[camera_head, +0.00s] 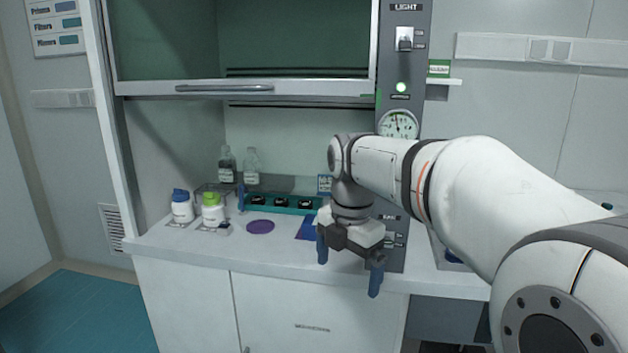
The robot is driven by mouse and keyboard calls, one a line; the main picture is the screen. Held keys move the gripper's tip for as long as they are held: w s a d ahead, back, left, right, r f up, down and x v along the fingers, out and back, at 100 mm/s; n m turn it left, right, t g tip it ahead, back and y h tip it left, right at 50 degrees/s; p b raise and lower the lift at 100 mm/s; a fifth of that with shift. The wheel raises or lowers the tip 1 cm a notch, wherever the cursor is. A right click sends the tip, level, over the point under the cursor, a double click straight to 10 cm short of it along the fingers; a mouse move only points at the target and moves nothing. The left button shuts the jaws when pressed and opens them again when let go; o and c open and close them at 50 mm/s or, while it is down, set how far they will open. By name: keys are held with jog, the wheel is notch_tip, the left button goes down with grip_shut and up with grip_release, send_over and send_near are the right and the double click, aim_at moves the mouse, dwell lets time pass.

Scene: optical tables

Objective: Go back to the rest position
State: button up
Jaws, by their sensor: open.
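My gripper (349,274) is at the end of my white arm, which reaches in from the right. It points down in front of the fume hood, by the front edge of the worktop (172,242). Its two blue fingers are spread apart, with nothing between them. My arm and gripper hide part of the hood's right post and part of a blue sheet (306,230) on the worktop.
The hood's sash (245,88) is raised. On the worktop stand a blue-capped bottle (182,208), a green-capped bottle (212,212), two clear bottles (251,168), a green rack (292,209) and a purple disc (260,227). The floor (75,310) at left is clear.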

jog(key=s+d+r+m+t+p, duration=0.1)
jog(key=s+d+m+p, duration=0.3)
jog(key=m, duration=0.9)
jog(key=s+d+r+m+p, duration=0.2)
jog(key=s+d+m+p, duration=0.3)
jog(key=s+m+p, duration=0.4)
jog(key=s+m, duration=0.3)
jog(key=shift+s+d+m+t+p, duration=0.15)
jog(key=shift+s+m+t+p, duration=0.2)
jog(key=shift+m+t, duration=0.05)
jog(key=shift+s+f+m, duration=0.15)
jog(key=shift+s+m, duration=0.1)
jog(key=shift+m, duration=0.25)
